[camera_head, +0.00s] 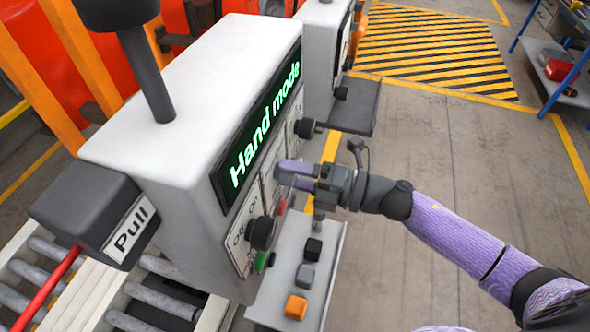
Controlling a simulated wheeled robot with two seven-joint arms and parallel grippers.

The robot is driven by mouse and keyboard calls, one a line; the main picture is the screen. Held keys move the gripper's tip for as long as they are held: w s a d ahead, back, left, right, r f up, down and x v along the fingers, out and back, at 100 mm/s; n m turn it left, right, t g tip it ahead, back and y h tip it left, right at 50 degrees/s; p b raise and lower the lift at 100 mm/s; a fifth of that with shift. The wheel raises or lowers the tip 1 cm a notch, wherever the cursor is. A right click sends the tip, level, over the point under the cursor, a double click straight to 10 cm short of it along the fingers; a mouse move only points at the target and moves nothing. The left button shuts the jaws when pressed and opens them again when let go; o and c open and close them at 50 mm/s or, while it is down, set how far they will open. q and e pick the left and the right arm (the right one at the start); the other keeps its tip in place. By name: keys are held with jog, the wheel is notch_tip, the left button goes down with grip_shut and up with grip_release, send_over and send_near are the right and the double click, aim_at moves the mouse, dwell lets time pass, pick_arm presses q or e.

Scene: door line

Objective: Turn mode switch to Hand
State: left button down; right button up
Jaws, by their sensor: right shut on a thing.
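The white control box (190,95) stands at the centre left, with a display (262,130) that reads "Hand mode" in green. My right gripper (284,174) reaches in from the right to the middle label plate on the box's front. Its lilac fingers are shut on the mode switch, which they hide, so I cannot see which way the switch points. A black knob (262,232) beside an Off/On label sits nearer, at the lower left of the gripper. Another black knob (305,128) sits farther along the panel. My left gripper is out of view.
A tray (312,250) with black, grey and orange blocks juts out below the panel. A "Pull" box (95,210) with a red cord and a roller conveyor (150,298) are at the left. The floor at the right is open.

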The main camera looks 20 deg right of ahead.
dwell(0.4)
jog(key=o, duration=1.3)
jog(key=shift+s+d+f, duration=0.1)
jog(key=shift+s+d, duration=0.05)
jog(key=shift+d, duration=0.1)
jog(key=b+v, duration=0.2)
jog(key=v, duration=0.7)
jog(key=shift+s+d+b, duration=0.15)
jog(key=shift+b, duration=0.25)
